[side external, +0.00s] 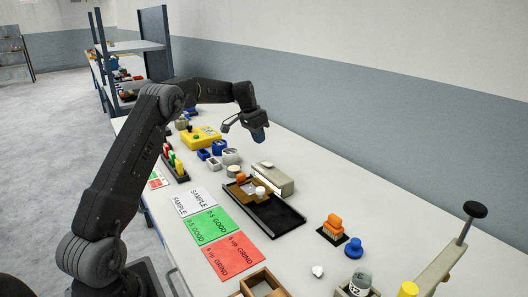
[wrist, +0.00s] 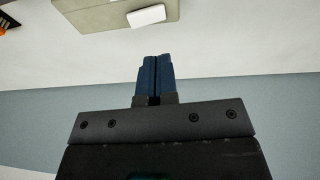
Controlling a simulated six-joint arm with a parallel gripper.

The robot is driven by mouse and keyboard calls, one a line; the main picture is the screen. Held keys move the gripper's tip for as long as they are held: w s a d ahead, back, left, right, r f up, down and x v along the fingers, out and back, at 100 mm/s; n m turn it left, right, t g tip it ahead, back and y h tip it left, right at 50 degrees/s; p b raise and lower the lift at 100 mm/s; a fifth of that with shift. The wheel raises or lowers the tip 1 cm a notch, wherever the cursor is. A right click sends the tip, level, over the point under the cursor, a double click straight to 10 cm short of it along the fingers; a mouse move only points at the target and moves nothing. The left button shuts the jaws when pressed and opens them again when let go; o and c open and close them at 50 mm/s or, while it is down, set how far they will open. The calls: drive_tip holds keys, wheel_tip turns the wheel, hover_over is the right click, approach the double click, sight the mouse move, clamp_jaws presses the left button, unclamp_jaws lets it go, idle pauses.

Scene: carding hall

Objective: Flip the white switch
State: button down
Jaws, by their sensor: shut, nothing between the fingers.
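The white switch (wrist: 146,16) is a rounded white rocker on a beige box (wrist: 110,12) at the top of the wrist view. In the side view, a small white part that looks like the switch (side external: 267,164) sits on the far end of the beige box (side external: 282,186). I cannot tell which way it is tilted. My gripper (side external: 261,138) hangs above the bench, beyond the box and apart from it. Its blue fingers (wrist: 153,58) are pressed together and empty in the wrist view, below the switch with a gap between.
A black tray (side external: 283,222) with brown pieces lies in front of the box. Blue and grey blocks (side external: 204,154) and a yellow box (side external: 200,137) stand to the left. An orange brush (side external: 333,225) and a blue knob (side external: 353,247) stand right. Bench behind the box is clear.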

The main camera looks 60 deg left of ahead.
wheel_tip(320, 180, up, 5)
drive_tip(key=s+a, duration=0.1)
drive_tip(key=a, duration=0.1)
drive_tip(key=shift+s+r, duration=0.2)
drive_tip(key=shift+s, duration=0.2)
